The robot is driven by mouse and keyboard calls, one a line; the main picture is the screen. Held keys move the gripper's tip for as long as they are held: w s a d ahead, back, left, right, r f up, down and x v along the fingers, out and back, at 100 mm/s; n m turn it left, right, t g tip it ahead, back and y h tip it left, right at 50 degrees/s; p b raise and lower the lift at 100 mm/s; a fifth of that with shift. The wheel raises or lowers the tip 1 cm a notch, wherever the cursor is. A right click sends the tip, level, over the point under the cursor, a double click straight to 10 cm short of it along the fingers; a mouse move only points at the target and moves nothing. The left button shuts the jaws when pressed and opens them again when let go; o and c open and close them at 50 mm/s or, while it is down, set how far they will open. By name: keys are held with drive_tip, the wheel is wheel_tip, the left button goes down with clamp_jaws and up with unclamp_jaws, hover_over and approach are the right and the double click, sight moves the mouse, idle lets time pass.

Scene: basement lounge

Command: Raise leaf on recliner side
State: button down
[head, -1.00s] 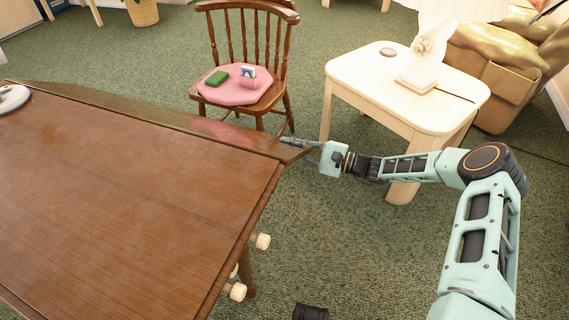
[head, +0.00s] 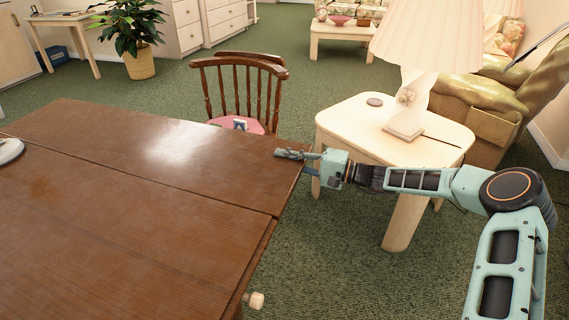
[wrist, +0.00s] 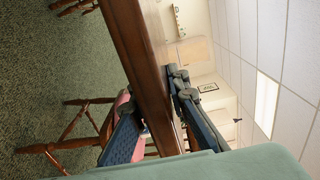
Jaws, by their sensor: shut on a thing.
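The brown wooden drop-leaf table (head: 110,240) fills the left of the head view. Its far leaf (head: 140,135) stands about level with the main top, with a thin seam between them; I cannot tell if it is exactly flush. My gripper (head: 290,154) is shut on the leaf's right end near the far corner. In the wrist view the leaf's edge (wrist: 145,55) runs between the two fingers, one on each face. The leaf's underside and any support under it are hidden in the head view. The green recliner (head: 480,100) stands at the back right.
A spindle-back chair (head: 240,85) with a pink cushion stands close behind the leaf. A cream side table (head: 345,120) with a white lamp (head: 408,105) is right of my gripper. A pale knob (head: 255,300) sticks out below the table's right end. Green carpet lies between.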

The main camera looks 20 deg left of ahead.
sight(306, 161)
drive_tip(key=shift+w+r, duration=0.1)
drive_tip(key=shift+r, duration=0.3)
drive_tip(key=c, duration=1.8)
unclamp_jaws()
drive_tip(key=shift+c, duration=0.2)
drive_tip(key=shift+f, duration=0.1)
drive_tip(key=shift+d, duration=0.15)
drive_tip(key=shift+d+f, duration=0.1)
drive_tip(key=shift+d, duration=0.25)
drive_tip(key=d, duration=0.7)
drive_tip(key=s+d, duration=0.1)
drive_tip(key=d, duration=0.3)
drive_tip(key=shift+s, duration=0.1)
